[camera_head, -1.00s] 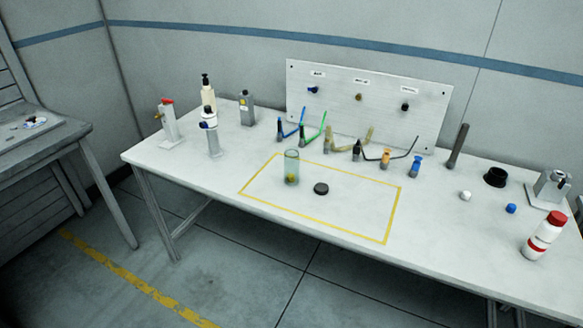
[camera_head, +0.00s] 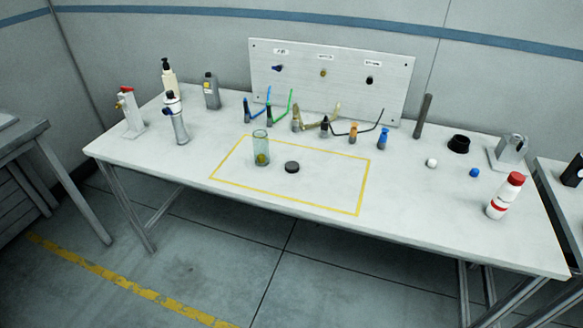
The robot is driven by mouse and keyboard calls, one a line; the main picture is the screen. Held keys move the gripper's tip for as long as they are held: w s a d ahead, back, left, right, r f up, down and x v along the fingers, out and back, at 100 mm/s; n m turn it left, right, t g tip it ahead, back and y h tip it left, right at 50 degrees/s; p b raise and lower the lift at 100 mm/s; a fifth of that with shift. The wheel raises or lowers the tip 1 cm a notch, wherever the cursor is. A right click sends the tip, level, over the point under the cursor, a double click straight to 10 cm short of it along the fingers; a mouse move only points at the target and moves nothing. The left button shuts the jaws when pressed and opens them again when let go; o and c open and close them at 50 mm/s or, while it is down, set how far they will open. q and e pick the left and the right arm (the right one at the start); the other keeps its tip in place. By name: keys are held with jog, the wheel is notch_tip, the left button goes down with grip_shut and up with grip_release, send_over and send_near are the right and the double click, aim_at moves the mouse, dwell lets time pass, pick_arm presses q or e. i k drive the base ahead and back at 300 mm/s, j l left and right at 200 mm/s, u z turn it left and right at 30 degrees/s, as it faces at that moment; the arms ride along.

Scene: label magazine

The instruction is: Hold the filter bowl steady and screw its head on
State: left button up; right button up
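The filter bowl (camera_head: 261,147) is a clear greenish cylinder with a yellowish part inside near its bottom. It stands upright inside the yellow taped rectangle (camera_head: 365,187) on the white table (camera_head: 420,215). A black round disc, which looks like the head (camera_head: 292,167), lies flat on the table just right of the bowl, apart from it. The bowl's top has nothing on it. Neither of my grippers shows in the head view.
Behind the rectangle stand several coloured tools (camera_head: 296,119) before an upright white panel (camera_head: 330,82). Bottles and a grey stand (camera_head: 133,115) are at the left. A red-capped white bottle (camera_head: 506,195) and a black ring (camera_head: 459,144) are at the right. The table's front is clear.

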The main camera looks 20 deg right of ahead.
aim_at(260, 137)
jog(key=i+j+z, duration=0.1)
jog(key=z, duration=0.5)
jog(key=i+j+z, duration=0.15)
jog(key=j, duration=0.2)
jog(key=i+j+z, duration=0.35)
jog(key=j, duration=0.4)
jog(key=i+j+z, duration=0.15)
jog(key=j, duration=0.25)
jog(key=i+j, duration=0.15)
jog(key=j, duration=0.15)
jog(key=i+j, duration=0.15)
jog(key=j, duration=0.15)
